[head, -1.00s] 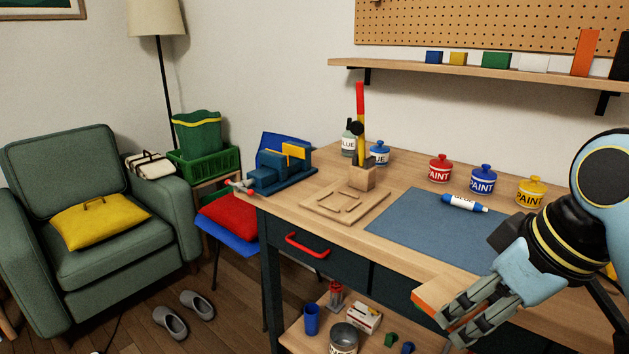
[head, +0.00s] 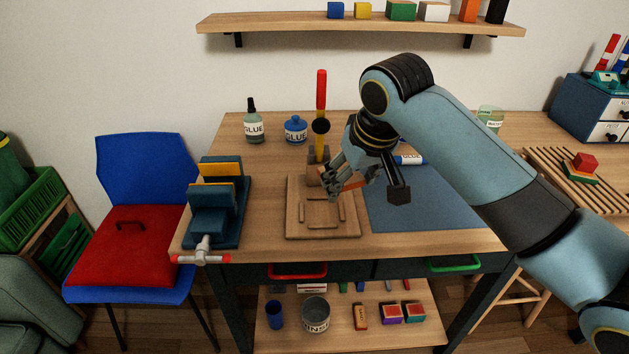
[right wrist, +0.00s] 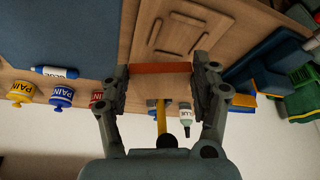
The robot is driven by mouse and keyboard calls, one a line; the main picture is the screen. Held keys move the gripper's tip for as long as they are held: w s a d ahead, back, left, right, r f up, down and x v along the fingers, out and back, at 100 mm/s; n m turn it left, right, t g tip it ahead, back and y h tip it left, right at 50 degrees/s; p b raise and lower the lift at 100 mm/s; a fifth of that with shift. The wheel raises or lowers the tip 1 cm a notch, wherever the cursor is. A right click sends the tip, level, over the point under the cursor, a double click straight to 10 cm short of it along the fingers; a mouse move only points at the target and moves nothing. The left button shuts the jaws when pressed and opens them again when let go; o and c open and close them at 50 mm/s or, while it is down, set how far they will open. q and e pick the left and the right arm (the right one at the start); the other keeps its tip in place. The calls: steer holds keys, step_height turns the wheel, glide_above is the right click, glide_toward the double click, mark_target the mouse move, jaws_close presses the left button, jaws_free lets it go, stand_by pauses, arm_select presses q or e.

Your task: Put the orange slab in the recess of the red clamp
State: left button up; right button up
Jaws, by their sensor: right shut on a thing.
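The orange slab (right wrist: 160,68) is held crosswise between the fingertips of my right gripper (right wrist: 161,72). In the head view my right gripper (head: 338,187) is at the rear right of the wooden plate, and a sliver of the slab (head: 354,185) shows beside its fingers. The red clamp has a tall lever with a red grip (head: 321,90) and a yellow lower part. It stands upright behind its flat wooden plate (head: 294,222), where raised strips (head: 322,226) frame a shallow recess. The recess looks empty. My left gripper is out of view.
A blue vise (head: 218,217) with a yellow piece stands left of the plate. A blue mat (head: 420,210) lies to the right. A glue bottle (head: 254,126) and a blue pot (head: 296,131) stand behind. My right arm hides part of the bench.

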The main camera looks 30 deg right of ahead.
steer(key=w+d+r+m+h+p, duration=0.1)
steer(key=d+r+m+p, duration=0.25)
steer(key=d, duration=0.35)
steer(key=p, duration=0.2)
glide_above(322, 221)
steer(key=s, duration=0.1)
steer(key=shift+m, duration=0.35)
steer(key=f, duration=0.7)
steer(key=shift+s+a+f, duration=0.1)
steer(key=shift+a+f, duration=0.1)
steer(key=shift+a, duration=0.05)
steer(key=shift+a+f, duration=0.15)
steer(key=shift+f, duration=0.1)
step_height(322, 221, down, 4)
steer(key=shift+r, duration=0.15)
arm_select(q)
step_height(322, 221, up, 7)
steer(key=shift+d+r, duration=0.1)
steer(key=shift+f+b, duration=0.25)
steer(key=shift+b, duration=0.1)
arm_select(e)
steer(key=shift+f, duration=0.55)
